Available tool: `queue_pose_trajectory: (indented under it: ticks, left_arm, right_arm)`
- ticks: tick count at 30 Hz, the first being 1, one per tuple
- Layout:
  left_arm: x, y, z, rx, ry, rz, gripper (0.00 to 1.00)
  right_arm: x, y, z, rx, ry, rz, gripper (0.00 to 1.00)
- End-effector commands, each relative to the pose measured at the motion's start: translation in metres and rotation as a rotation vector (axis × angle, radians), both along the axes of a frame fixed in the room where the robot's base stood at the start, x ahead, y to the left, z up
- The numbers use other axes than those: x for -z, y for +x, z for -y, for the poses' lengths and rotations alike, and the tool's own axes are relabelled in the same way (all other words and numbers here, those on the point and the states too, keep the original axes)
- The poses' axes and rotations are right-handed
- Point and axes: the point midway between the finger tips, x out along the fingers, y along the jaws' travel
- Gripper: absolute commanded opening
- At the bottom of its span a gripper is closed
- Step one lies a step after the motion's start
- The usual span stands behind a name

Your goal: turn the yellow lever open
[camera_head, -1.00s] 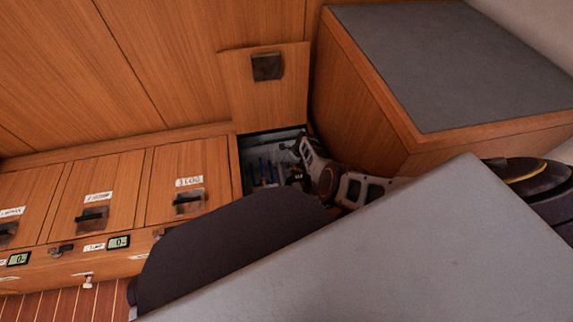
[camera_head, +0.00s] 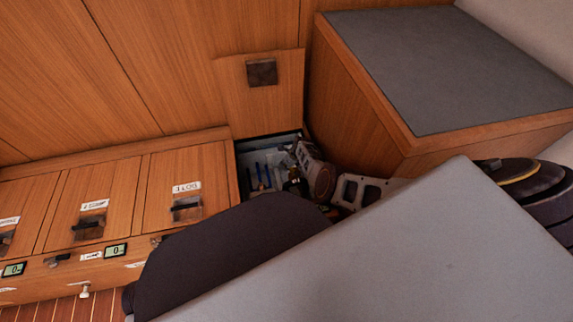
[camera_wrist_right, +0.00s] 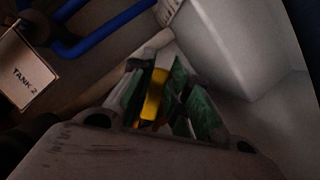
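The yellow lever (camera_wrist_right: 155,95) stands in the right wrist view between the two green-padded fingers of my right gripper (camera_wrist_right: 157,88). The fingers are drawn in close on both sides of it; whether both pads touch it I cannot tell. In the head view my right gripper (camera_head: 292,182) reaches down into the open locker compartment (camera_head: 243,150) below the raised wooden lid (camera_head: 233,92). The lever cannot be made out there. My left gripper is not in view.
Blue pipes (camera_wrist_right: 110,35), a label reading TANK 2 (camera_wrist_right: 25,72) and a white box-like wall (camera_wrist_right: 235,40) surround the lever. Shut wooden lids with dark latches (camera_head: 187,208) lie left of the opening. A grey-topped wooden block (camera_head: 450,70) stands to the right.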

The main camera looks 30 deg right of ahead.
Motion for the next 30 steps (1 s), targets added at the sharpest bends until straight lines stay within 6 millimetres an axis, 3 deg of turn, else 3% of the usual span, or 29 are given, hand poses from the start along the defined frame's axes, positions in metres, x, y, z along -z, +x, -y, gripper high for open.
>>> queue_pose_trajectory:
  ticks: [5, 20, 30]
  left_arm:
    - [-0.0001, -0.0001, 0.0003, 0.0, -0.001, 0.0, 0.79]
    - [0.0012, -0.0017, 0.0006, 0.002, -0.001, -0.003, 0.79]
    - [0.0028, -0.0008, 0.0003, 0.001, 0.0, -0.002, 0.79]
  right_arm:
    - [-0.0005, 0.0005, 0.0002, -0.001, -0.001, 0.001, 0.39]
    - [0.0, -0.0007, -0.0014, -0.02, 0.0, 0.0, 0.39]
    - [0.0005, -0.0051, -0.0096, -0.136, 0.001, 0.0, 0.39]
